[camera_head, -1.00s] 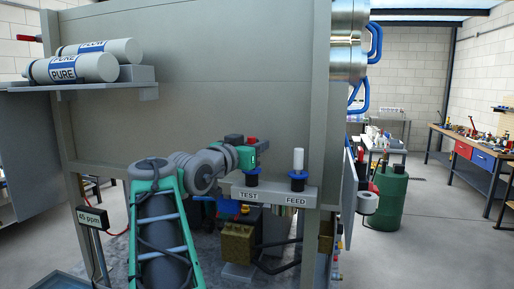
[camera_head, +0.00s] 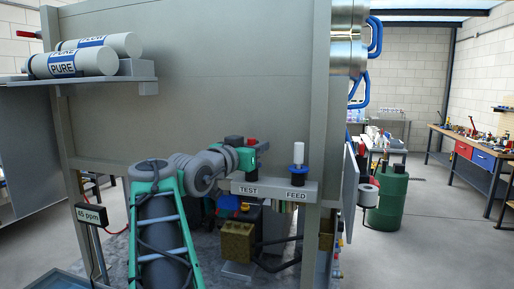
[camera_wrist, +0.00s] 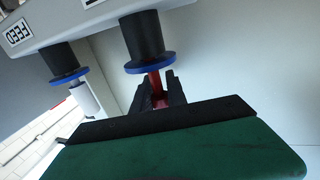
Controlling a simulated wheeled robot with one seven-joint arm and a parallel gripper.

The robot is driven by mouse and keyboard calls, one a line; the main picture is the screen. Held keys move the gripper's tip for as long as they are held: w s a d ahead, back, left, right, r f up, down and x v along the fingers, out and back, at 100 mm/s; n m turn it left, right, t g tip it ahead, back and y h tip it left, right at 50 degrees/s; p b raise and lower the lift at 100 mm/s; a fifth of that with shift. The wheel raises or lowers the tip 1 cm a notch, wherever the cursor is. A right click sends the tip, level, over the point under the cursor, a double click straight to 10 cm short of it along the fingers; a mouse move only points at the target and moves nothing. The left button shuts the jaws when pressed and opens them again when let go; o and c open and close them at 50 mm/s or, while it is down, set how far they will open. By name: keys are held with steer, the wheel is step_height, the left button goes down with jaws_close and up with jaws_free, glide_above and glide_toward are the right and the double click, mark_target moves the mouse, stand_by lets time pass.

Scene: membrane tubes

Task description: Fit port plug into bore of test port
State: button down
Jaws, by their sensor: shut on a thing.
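The test port (camera_head: 252,174) is a short black cylinder on the grey bracket marked TEST. In the wrist view, its black body (camera_wrist: 142,36) shows upside down with a blue collar (camera_wrist: 150,64) around its mouth. The red port plug (camera_wrist: 154,80) is between the dark fingers of my gripper (camera_wrist: 158,92), which is shut on it. The plug is roughly in line with the bore, its end at the collar. How far it is inside, if at all, cannot be told. In the head view, my gripper (camera_head: 257,153) is just above the test port and hides its collar.
The feed port (camera_head: 298,178) stands right of the test port, with a blue collar and a white tube upright in it. White tubes marked PURE (camera_head: 72,64) lie on a shelf at upper left. A brass-coloured block (camera_head: 237,243) sits below the bracket.

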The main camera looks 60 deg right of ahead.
steer(key=shift+f+b, duration=0.9)
steer(key=shift+f, duration=0.1)
steer(key=c, duration=1.2)
jaws_free()
steer(key=shift+c, duration=0.2)
steer(key=shift+a, duration=0.15)
steer(key=a+b, duration=0.2)
steer(key=a, duration=0.5)
steer(key=shift+w+a, duration=0.25)
steer(key=shift+w, duration=0.15)
